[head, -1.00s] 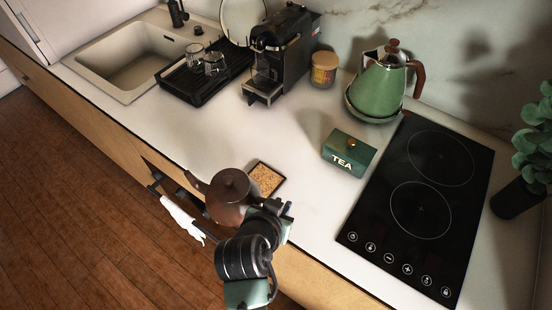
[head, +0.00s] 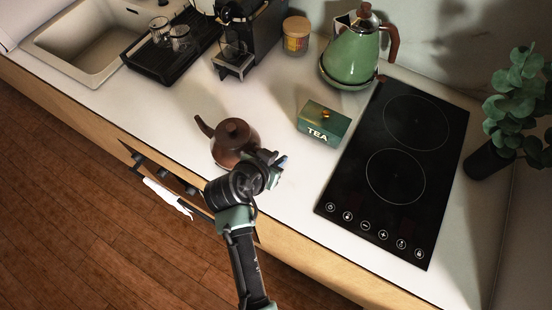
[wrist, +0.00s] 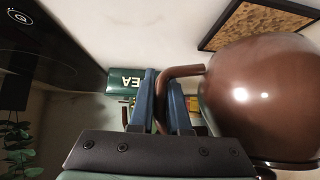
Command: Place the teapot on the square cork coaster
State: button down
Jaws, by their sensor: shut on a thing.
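A brown teapot (head: 235,143) with a round knobbed lid is held by my gripper (head: 266,160) at the counter's front part. Its spout points to the upper left in the head view. In the wrist view my gripper (wrist: 161,85) has its blue fingers shut around the handle (wrist: 182,71), and the teapot body (wrist: 262,98) fills the right side. The square cork coaster (wrist: 262,24), with a dark rim, shows beyond the teapot at the top of the wrist view, partly covered by it. In the head view the coaster is hidden behind the teapot and gripper. I cannot tell the teapot's height above it.
A green TEA box (head: 323,122) stands right of the teapot, with the black cooktop (head: 396,180) further right. A green kettle (head: 351,55), a lidded jar (head: 296,36) and a coffee machine (head: 240,35) stand behind. The counter left of the teapot is clear.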

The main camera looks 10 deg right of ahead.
jog(key=shift+w+f, duration=0.15)
jog(key=shift+f, duration=0.85)
jog(key=shift+f, duration=0.1)
jog(key=c, duration=1.3)
grip_release()
jog(key=shift+f, duration=0.15)
jog(key=o, duration=0.4)
